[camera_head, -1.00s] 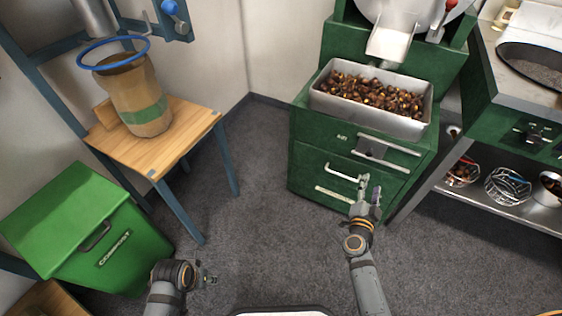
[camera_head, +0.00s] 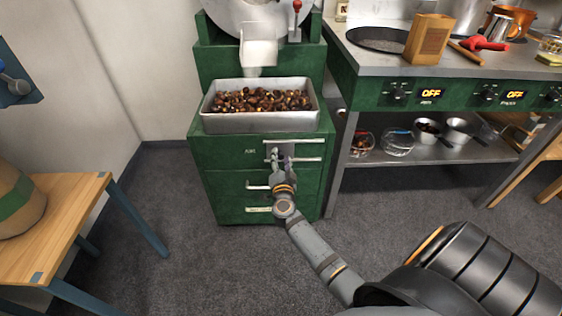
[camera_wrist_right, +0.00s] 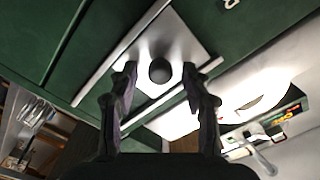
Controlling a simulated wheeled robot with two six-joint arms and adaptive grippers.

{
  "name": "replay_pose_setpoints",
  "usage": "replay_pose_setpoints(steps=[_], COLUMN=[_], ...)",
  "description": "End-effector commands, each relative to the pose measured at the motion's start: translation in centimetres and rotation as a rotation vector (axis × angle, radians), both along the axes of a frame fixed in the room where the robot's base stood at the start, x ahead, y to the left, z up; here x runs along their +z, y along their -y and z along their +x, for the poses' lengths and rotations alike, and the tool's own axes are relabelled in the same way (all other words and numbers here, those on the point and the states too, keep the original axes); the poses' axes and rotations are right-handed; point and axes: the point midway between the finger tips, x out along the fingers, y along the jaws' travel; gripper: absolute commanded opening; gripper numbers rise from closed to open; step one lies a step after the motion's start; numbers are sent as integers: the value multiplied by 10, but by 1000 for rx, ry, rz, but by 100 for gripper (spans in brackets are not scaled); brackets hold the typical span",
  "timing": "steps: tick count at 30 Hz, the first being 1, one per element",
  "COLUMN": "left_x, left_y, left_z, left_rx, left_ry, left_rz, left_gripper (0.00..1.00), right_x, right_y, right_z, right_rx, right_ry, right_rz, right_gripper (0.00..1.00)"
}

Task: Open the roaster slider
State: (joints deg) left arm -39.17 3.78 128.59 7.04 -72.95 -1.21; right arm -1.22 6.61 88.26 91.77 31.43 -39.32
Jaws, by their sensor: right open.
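The roaster slider is a metal plate on two horizontal rails (camera_head: 308,150) on the front of the green roaster cabinet (camera_head: 228,150). In the right wrist view, the slider plate (camera_wrist_right: 185,42) carries a round dark knob (camera_wrist_right: 159,71). My right gripper (camera_head: 278,160) is at the slider, in front of its left part. In the wrist view the right gripper (camera_wrist_right: 160,80) is open, with one finger on each side of the knob and visible gaps on both sides. The slider is partly hidden behind the gripper in the head view. My left gripper is out of view.
A metal tray of chestnuts (camera_head: 258,122) sits on the cabinet above the slider. A drawer handle (camera_head: 257,187) is just below my gripper. A counter with a shelf (camera_head: 425,150) stands to the right, a wooden table (camera_head: 62,205) to the left. The grey floor between is clear.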

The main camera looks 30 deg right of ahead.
Motion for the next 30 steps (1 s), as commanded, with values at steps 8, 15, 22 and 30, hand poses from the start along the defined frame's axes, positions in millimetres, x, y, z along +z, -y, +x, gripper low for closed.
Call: replay_pose_setpoints(steps=[8, 15, 22, 30], left_x=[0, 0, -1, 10], left_y=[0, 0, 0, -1], left_z=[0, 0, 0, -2], left_rx=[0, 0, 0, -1], left_ry=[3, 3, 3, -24], left_rz=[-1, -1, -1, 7], left_gripper=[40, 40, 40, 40], right_x=[0, 0, 0, 3], right_y=[1, 1, 1, 10], right_z=[2, 1, 1, -4], right_rx=[1, 1, 1, 0], right_ry=[-1, -1, -1, -4], right_rz=[0, 0, 0, -4], right_gripper=[48, 16, 0, 0])
